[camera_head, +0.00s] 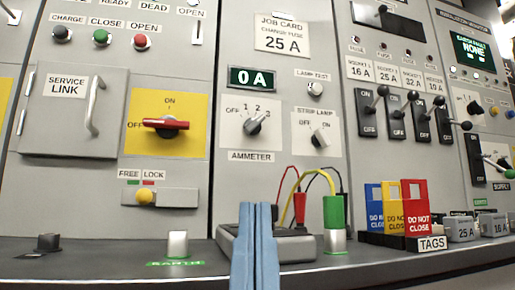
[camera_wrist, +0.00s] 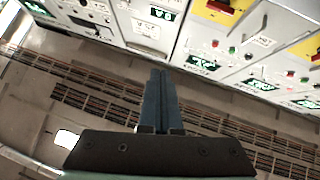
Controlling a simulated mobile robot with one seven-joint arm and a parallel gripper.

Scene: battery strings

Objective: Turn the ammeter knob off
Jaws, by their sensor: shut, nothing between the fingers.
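The ammeter knob (camera_head: 256,123) is a small grey rotary knob on a white plate labelled AMMETER, with OFF, 1, 2 and 3 around it. Its handle is tilted to the upper right, seemingly toward 3. A green display (camera_head: 252,79) above it reads 0 A. My gripper (camera_head: 262,206) has its blue fingers together and empty, pointing up below the knob and apart from it. In the wrist view my gripper (camera_wrist: 162,72) is also shut, with nothing held. The wrist view is tilted, and I cannot make out the ammeter knob there.
The strip lamp knob (camera_head: 320,138) is right of the ammeter plate. A red rotary switch (camera_head: 166,124) on yellow is at left. On the ledge, a grey tester (camera_head: 296,246) with leads, a green-topped plug (camera_head: 334,212) and coloured tags (camera_head: 416,199) stand near my fingers.

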